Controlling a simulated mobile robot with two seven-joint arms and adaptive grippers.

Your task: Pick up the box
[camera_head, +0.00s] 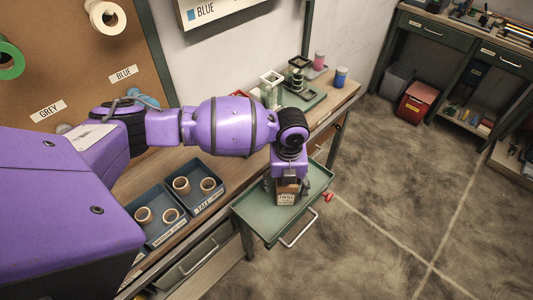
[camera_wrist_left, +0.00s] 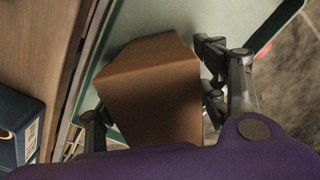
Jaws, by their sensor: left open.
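In the left wrist view the plain brown box (camera_wrist_left: 155,85) fills the middle, tilted in the picture. My left gripper (camera_head: 287,188) is above and around the box, pointing down. In the left wrist view my left gripper (camera_wrist_left: 158,98) is open, with one finger on each side of the box. The right finger is very close to the box; I cannot tell if it touches. My right gripper is not in view.
Blue trays (camera_head: 165,215) with tan tape rings stand on the wooden bench to the left. A green fixture (camera_head: 298,92) and small pink and blue containers stand farther back. A red bin (camera_head: 416,103) is on the floor at the back right. The floor at right is clear.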

